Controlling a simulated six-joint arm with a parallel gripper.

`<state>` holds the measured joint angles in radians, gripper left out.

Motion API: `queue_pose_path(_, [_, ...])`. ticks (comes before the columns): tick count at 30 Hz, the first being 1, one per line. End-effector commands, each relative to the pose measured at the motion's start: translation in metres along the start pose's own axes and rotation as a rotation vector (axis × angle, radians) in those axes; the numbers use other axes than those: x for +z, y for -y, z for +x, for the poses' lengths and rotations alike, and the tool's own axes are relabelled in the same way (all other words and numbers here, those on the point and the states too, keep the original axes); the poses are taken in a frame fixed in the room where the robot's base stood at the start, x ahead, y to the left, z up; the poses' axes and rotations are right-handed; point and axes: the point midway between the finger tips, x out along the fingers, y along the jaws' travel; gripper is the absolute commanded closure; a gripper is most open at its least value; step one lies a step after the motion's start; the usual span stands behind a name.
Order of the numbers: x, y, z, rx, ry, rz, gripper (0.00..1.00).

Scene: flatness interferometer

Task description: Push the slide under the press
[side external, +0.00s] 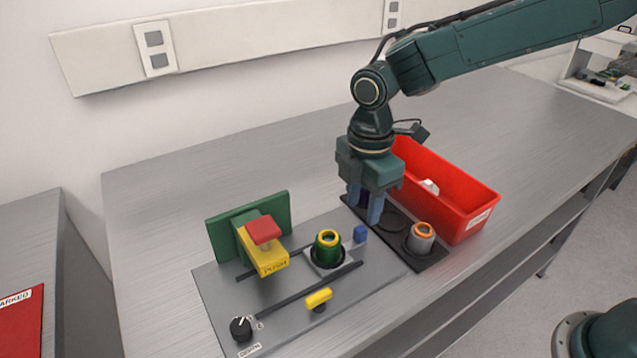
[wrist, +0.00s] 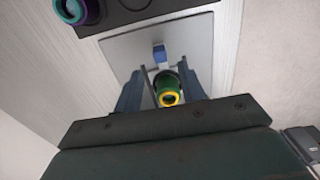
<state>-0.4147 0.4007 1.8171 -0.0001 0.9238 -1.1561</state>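The slide (side external: 313,262) is a grey carriage between two dark rails. It carries a green cylinder with a yellow ring (side external: 328,250) and has a small blue block (side external: 360,234) on its right. The blue block also shows in the wrist view (wrist: 158,53), above the green cylinder (wrist: 168,95). The press (side external: 262,250), a yellow block marked PUSH with a red top, stands left of the slide and apart from it. My gripper (side external: 370,212) points down behind and right of the blue block. Its fingers are spread in the wrist view (wrist: 160,70), with nothing visibly held.
A dark tray (side external: 432,262) right of the plate holds a grey cylinder with an orange ring (side external: 422,238). A purple cylinder (wrist: 75,10) with a teal ring also stands there. A red bin (side external: 470,215) is behind. A yellow lever (side external: 319,298) and black knob (side external: 241,328) are in front.

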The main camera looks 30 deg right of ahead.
Motion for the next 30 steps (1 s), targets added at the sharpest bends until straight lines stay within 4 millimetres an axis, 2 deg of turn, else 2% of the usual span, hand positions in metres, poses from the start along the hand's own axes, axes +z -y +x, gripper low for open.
queue_pose_path(6, [0.0,0.001,0.034,-0.003,0.001,0.0,0.6])
queue_pose_path(12, [0.0,0.0,0.054,-0.001,0.001,0.0,0.6])
queue_pose_path(18, [0.0,0.0,0.063,0.0,0.0,0.0,0.6])
queue_pose_path(26, [0.0,0.0,0.063,0.0,0.0,0.0,0.6])
queue_pose_path(30, [0.0,0.0,0.063,0.0,0.0,0.0,0.86])
